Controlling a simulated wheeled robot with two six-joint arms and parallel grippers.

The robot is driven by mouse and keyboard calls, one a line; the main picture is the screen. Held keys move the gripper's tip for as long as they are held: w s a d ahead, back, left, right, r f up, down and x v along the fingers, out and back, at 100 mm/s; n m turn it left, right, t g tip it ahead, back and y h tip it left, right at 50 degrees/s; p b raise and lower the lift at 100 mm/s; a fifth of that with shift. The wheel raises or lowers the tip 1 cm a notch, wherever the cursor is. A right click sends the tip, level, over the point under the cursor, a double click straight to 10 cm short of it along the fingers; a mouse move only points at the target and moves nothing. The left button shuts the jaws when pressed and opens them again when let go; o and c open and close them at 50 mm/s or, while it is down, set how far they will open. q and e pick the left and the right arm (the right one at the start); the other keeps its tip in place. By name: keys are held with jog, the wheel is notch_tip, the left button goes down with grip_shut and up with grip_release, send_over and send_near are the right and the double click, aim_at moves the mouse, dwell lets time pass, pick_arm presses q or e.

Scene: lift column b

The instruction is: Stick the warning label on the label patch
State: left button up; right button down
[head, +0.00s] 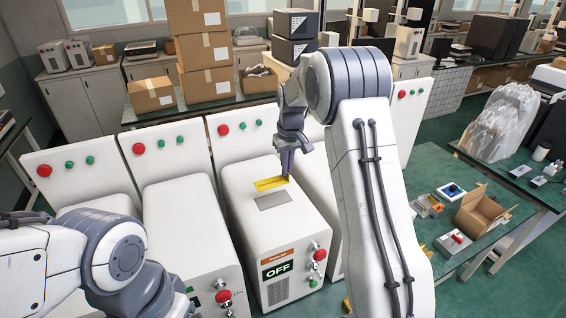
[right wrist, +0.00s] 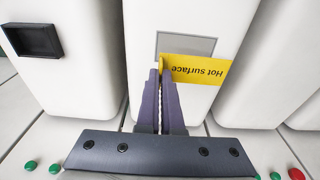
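The warning label is a yellow strip reading "Hot surface" (right wrist: 196,70); in the head view the label (head: 268,184) is above the top of a white machine. My right gripper (head: 288,165) is shut on one end of it; in the right wrist view the fingers (right wrist: 161,80) pinch its left end. The label patch is a grey rectangle (head: 273,200) on the machine's top. It shows in the right wrist view (right wrist: 190,43), partly covered by the label. I cannot tell whether the label touches the machine. My left arm is at lower left; its gripper is not visible.
The machine (head: 240,225) has an OFF display (head: 277,269) and red and green buttons on its front. Similar white machines stand close on either side. At right, a green table (head: 430,170) holds an open cardboard box (head: 484,209) and small parts.

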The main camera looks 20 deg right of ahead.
aim_at(288, 180)
jog(key=shift+d, duration=0.15)
jog(key=shift+s+f+b, duration=0.1)
jog(key=shift+f+b, duration=1.75)
jog(key=shift+f, duration=1.25)
jog(key=shift+f+b, duration=0.3)
jog(key=shift+f, duration=0.15)
jog(key=c, duration=1)
grip_release()
jog(key=shift+r, duration=0.15)
